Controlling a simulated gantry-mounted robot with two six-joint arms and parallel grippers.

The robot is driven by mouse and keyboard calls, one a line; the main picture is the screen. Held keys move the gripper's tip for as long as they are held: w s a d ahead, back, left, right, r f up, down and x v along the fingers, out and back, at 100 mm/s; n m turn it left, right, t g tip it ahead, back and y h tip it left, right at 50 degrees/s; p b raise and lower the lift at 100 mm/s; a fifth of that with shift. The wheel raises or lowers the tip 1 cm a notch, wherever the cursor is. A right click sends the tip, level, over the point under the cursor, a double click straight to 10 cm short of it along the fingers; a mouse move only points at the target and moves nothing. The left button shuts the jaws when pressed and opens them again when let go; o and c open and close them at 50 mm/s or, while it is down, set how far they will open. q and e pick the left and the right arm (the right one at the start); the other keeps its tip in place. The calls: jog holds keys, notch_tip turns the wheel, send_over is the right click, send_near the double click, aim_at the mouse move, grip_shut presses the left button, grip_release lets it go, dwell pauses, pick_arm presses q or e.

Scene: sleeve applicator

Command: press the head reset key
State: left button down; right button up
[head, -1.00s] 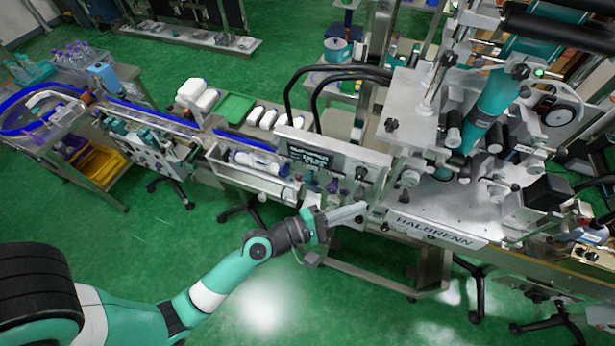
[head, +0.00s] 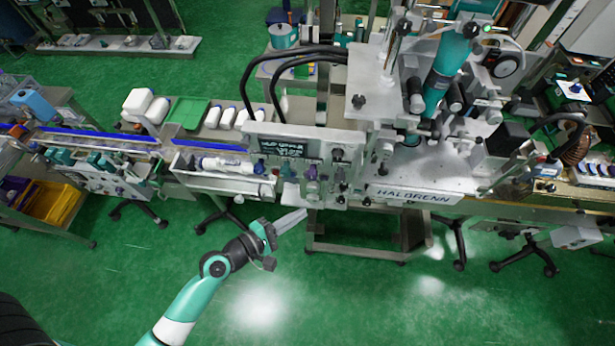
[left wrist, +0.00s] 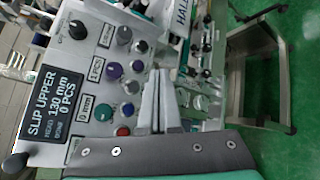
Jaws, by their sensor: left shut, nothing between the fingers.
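The control panel (head: 300,150) is on the front of the sleeve applicator and carries a dark display (left wrist: 48,102) reading "SLIP UPPER", 130 mm and 0 PCS. The key labels are too small to read, so I cannot tell which is the head reset key. My left gripper (head: 303,213) is shut and empty, in front of and below the panel in the head view. My right gripper is out of view.
A shallow tray (head: 222,184) with bottles is left of the panel. The conveyor (head: 100,138) runs further left. The steel frame (head: 365,250) and castored legs stand below the machine. Green floor (head: 130,270) is open in front.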

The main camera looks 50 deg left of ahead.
pick_arm(q)
jog(key=w+a+b, duration=0.1)
jog(key=w+a, duration=0.4)
jog(key=w, duration=0.1)
jog(key=shift+b, duration=0.3)
dwell(1.8)
jog(key=shift+w+a, duration=0.3)
jog(key=shift+w+a, duration=0.25)
jog(key=shift+w, duration=0.05)
dwell(0.7)
jog(key=shift+s+d, duration=0.55)
jog(key=shift+s, duration=0.1)
